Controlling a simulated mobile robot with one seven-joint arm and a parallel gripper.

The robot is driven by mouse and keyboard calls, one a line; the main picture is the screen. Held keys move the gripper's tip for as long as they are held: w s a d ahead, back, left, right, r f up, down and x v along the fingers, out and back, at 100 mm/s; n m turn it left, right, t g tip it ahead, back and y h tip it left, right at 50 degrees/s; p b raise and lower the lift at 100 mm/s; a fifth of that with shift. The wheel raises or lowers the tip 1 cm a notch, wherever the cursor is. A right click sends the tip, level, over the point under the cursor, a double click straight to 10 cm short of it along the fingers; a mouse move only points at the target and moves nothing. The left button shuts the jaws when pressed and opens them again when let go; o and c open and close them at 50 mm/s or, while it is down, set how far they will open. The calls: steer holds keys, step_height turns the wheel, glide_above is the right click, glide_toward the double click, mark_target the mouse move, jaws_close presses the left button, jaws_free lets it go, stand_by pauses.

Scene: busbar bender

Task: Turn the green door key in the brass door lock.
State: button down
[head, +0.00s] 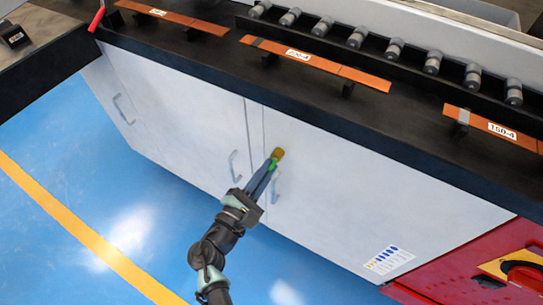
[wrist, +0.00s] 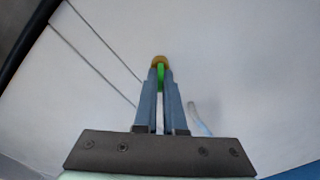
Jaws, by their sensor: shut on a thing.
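The brass door lock (head: 278,153) is a small round part on the white cabinet door, and it also shows in the wrist view (wrist: 159,59). The green door key (head: 272,164) sits at the lock, and its green part shows between my fingers in the wrist view (wrist: 160,76). My gripper (head: 270,168) is shut on the key, with its blue-grey fingertips right in front of the lock. The fingers and the brass hide the key's tip, so I cannot tell how deep it sits or its turn angle.
White cabinet doors (head: 350,190) with grey handles (head: 234,166) stand under a dark worktop (head: 330,112). Copper bars (head: 330,66) with labels rest on it. A red machine part (head: 480,265) is at the lower right. The blue floor (head: 60,195) at left is clear.

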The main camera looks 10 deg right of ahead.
steer(key=shift+n, duration=0.9)
steer(key=shift+r+n+p, duration=0.25)
steer(key=shift+n+p, duration=0.45)
steer(key=shift+p, duration=0.2)
steer(key=shift+n+p, duration=0.5)
steer(key=shift+n, duration=0.3)
steer(key=shift+n+p, duration=0.35)
steer(key=shift+n, duration=0.35)
steer(key=shift+f+n, duration=0.25)
steer(key=shift+n, duration=0.35)
